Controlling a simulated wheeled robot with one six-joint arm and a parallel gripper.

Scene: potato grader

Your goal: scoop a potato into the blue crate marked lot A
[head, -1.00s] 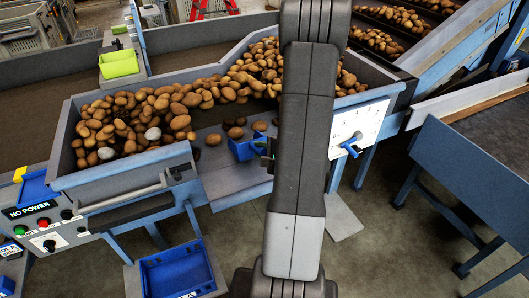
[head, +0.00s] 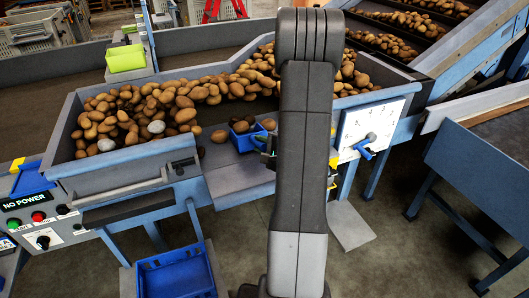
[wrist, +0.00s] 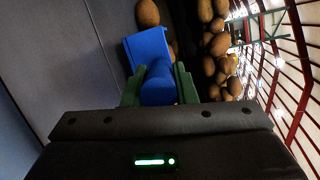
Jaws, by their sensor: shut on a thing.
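My gripper (wrist: 158,88) is shut on the handle of a blue scoop (wrist: 147,45). In the head view the scoop (head: 246,142) is at the hopper's open front, and my arm hides most of my gripper. A few dark potatoes (head: 241,127) show at the scoop's far rim; I cannot tell whether they lie in it or behind it. In the wrist view a potato (wrist: 148,13) lies just beyond the scoop and another is partly hidden beside it. An empty blue crate (head: 177,277) stands low at the front left; its marking is not readable.
The grey hopper (head: 125,166) holds a long heap of potatoes (head: 150,105) with a few pale lumps. A control panel (head: 40,222) is at left, and a white dial plate (head: 372,128) is right of my arm. A blue-framed table (head: 480,170) stands at right. Floor is clear between.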

